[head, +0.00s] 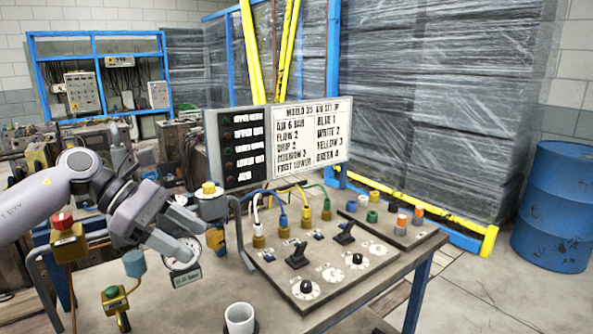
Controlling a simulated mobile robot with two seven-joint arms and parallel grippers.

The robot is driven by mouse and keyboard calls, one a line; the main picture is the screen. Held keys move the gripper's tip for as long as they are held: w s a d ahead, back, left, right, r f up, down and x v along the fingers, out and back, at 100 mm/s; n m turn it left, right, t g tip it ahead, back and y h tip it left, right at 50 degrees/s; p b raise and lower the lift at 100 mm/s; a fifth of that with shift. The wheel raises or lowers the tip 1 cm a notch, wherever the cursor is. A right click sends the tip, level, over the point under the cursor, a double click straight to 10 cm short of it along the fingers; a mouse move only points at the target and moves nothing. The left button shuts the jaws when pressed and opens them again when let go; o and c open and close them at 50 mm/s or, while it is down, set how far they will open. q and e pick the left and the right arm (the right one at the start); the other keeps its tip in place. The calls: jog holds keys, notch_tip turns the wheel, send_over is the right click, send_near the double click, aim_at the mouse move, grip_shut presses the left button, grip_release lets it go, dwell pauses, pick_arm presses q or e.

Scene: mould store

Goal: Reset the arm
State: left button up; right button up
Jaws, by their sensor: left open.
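My left arm (38,203) reaches in from the left edge. Its gripper (189,238) is open, with no object visible between the fingers. It hangs over the left end of the workbench (215,288), in front of a round gauge (183,262) that it partly hides. The grey control panel (330,262) is to the right of the gripper and apart from it. The panel carries black levers (297,257), white dials (306,289) and brass fittings with coloured hoses. My right gripper is not in view.
A white cup (239,318) stands at the bench's front edge. A sign board (278,140) rises behind the panel. A red-topped valve (65,235) is at the left, below my arm. A blue drum (556,205) and wrapped stacks (440,90) stand at the right.

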pick_arm(q)
jog(key=s+d+n+t+h, duration=0.1)
jog(key=d+n+t+h, duration=0.65)
jog(key=d+n, duration=0.65)
jog(key=s+a+f+n+t+y, duration=0.3)
jog(key=a+f+n+y, duration=0.35)
jog(key=n, duration=0.75)
jog(key=s+a+f+n+t+y, duration=0.3)
jog(key=f+n+y, duration=0.6)
jog(key=n, duration=0.6)
jog(key=s+a+f+n+g+y, duration=0.1)
jog(key=s+a+f+n+g, duration=0.2)
jog(key=s, duration=0.5)
jog(key=s+a+f+n+g, duration=0.1)
jog(key=s+f+n+g, duration=0.2)
jog(key=s+f+g, duration=0.4)
jog(key=s+a+f+n+g+y, duration=0.1)
jog(key=s+a+f+n, duration=0.15)
jog(key=s, duration=0.65)
jog(key=w+d+f+t+h, duration=0.2)
jog(key=w+d+f+t, duration=0.2)
jog(key=f, duration=0.5)
jog(key=w+t, duration=0.2)
jog(key=shift+w+f+t, duration=0.35)
